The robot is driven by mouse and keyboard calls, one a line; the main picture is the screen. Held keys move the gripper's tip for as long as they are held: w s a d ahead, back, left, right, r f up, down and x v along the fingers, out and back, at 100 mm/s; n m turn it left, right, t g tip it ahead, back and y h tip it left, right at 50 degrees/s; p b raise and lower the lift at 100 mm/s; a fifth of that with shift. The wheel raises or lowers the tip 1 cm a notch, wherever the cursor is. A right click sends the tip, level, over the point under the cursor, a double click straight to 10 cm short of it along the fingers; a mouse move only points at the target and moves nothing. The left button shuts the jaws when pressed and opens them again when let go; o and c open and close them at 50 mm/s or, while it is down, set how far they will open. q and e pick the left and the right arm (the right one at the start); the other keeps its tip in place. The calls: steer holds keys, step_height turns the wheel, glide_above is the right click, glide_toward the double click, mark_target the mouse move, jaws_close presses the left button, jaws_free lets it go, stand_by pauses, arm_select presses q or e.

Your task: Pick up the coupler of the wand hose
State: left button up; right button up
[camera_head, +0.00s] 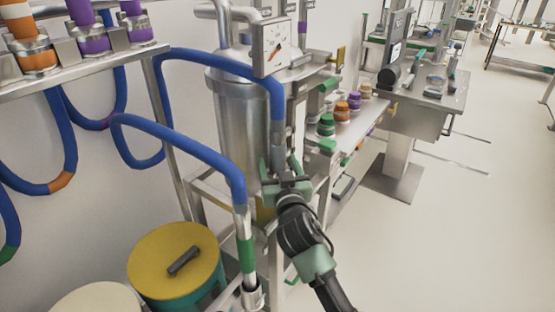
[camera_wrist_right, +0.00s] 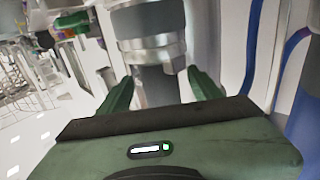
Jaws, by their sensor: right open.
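A blue hose (camera_head: 225,62) arches in front of the steel tank and ends in a grey metal coupler (camera_head: 278,132) pointing down. A second blue hose (camera_head: 180,143) bends down to a metal wand with a green band (camera_head: 247,254). I cannot tell for sure which is the wand hose. My right gripper (camera_head: 284,164) is at the lower end of the first coupler, its fingers pointing up. In the right wrist view, its open green fingers (camera_wrist_right: 162,90) stand on either side of the metal coupler (camera_wrist_right: 152,48), with gaps visible. My left gripper is not in view.
The steel tank (camera_head: 232,120) with a gauge (camera_head: 273,46) stands behind the gripper. A yellow-lidded drum (camera_head: 152,258) is at lower left. A rack with coloured couplings (camera_head: 92,40) is at upper left. A bench with jars (camera_head: 342,128) is to the right. Floor at right is clear.

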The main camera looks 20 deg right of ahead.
mark_target(276, 126)
steer(key=w, duration=0.3)
steer(key=shift+w+d+f, duration=0.15)
steer(key=shift+f, duration=0.05)
steer(key=shift+w, duration=0.35)
steer(key=c, duration=0.4)
jaws_close()
steer(key=shift+r, duration=0.3)
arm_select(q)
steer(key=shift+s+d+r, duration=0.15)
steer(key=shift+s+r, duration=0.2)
arm_select(e)
step_height(276, 126, up, 10)
steer(key=shift+f, duration=0.2)
